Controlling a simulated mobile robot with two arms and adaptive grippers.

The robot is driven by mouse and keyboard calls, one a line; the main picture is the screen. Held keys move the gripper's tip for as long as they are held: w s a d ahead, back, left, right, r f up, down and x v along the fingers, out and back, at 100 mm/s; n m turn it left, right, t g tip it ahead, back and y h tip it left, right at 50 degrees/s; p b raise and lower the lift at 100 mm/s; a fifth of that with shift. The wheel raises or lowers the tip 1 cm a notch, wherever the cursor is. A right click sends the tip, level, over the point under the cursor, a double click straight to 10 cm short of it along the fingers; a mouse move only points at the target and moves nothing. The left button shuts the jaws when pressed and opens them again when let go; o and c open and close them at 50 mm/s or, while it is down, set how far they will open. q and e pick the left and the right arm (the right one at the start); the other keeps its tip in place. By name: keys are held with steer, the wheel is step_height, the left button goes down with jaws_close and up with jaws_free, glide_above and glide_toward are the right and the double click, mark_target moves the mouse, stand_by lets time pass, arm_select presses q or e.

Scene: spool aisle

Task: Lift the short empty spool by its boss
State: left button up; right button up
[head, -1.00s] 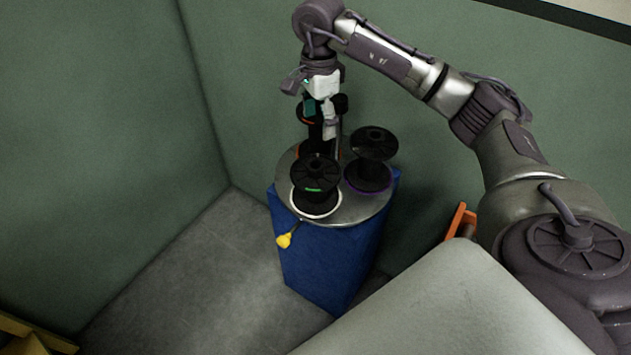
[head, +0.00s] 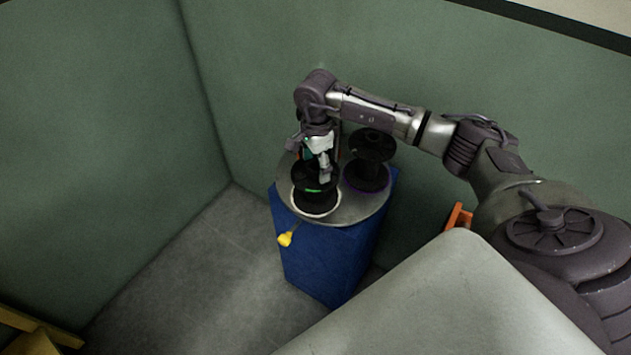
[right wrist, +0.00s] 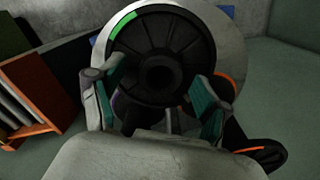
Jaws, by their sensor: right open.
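A black spool with a green mark (head: 316,198) stands upright in a white ring at the front of a round grey top. It looks empty; I cannot tell for sure that it is the short one. My right gripper (head: 322,172) points down over its upper flange, open. In the right wrist view this spool (right wrist: 145,38) shows its ribbed flange and round central boss (right wrist: 160,72). The open fingers of the right gripper (right wrist: 157,90) lie on either side of the boss, and I see no grip on it. My left gripper is out of view.
A second black spool (head: 371,158) with a purple ring stands close by on the right. A spool with orange edging (right wrist: 258,150) shows in the right wrist view. Green walls stand close behind.

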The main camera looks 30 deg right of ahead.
jaws_close()
stand_by(0.4)
steer(key=shift+r, duration=0.1)
